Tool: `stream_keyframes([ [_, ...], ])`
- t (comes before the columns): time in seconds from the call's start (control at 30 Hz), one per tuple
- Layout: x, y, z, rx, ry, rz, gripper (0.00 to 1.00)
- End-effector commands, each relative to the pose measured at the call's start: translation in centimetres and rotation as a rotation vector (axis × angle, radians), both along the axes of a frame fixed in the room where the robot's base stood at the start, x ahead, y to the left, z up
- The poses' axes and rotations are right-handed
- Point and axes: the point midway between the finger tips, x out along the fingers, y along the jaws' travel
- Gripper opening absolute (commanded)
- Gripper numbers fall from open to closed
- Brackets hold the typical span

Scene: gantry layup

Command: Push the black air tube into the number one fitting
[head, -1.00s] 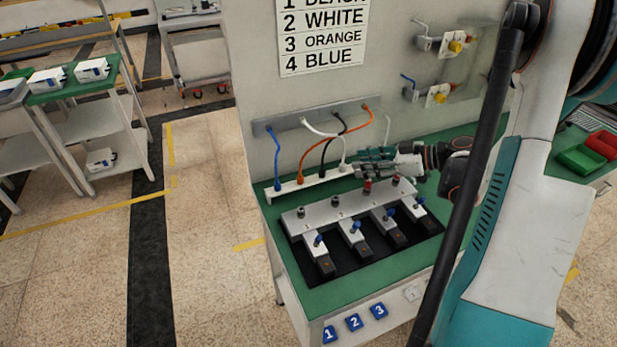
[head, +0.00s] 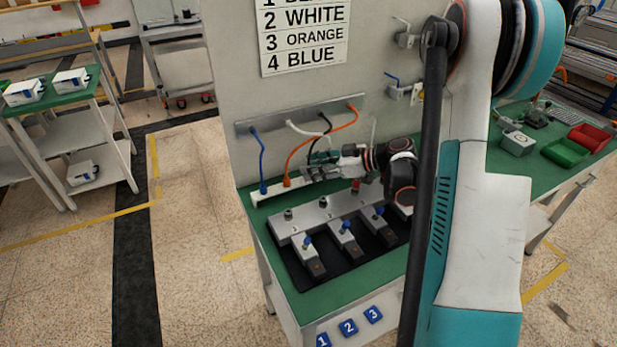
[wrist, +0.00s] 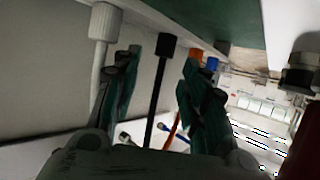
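The black air tube (head: 312,147) loops from the wall bar down to the white strip. In the wrist view its black end (wrist: 166,46) shows between my fingers. My gripper (head: 312,170) reaches in from the right at the strip; in the wrist view its teal fingers (wrist: 160,62) stand apart, one either side of the black tube, with visible gaps. The silver block (head: 300,226) in front carries several fittings, among them a left one (head: 288,214) and a middle one (head: 323,202). The arm hides its right end.
The white tube (wrist: 100,45) stands close beside my left finger in the wrist view. Orange (head: 287,168) and blue (head: 261,160) tubes stand left on the strip. Blue tiles (head: 348,327) line the front edge. The sign (head: 305,40) hangs behind. Green table is bare along the front.

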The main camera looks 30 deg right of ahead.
Motion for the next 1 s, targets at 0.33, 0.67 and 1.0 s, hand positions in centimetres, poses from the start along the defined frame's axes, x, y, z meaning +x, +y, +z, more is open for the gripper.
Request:
stream_keyframes([
  [0.33,1.38,1.32,-0.82,-0.001,-0.001,0.000,0.40],
  [0.67,1.35,1.33,-0.81,0.000,0.000,0.000,0.01],
  [1.0,1.35,1.33,-0.42,0.000,0.000,0.000,0.01],
])
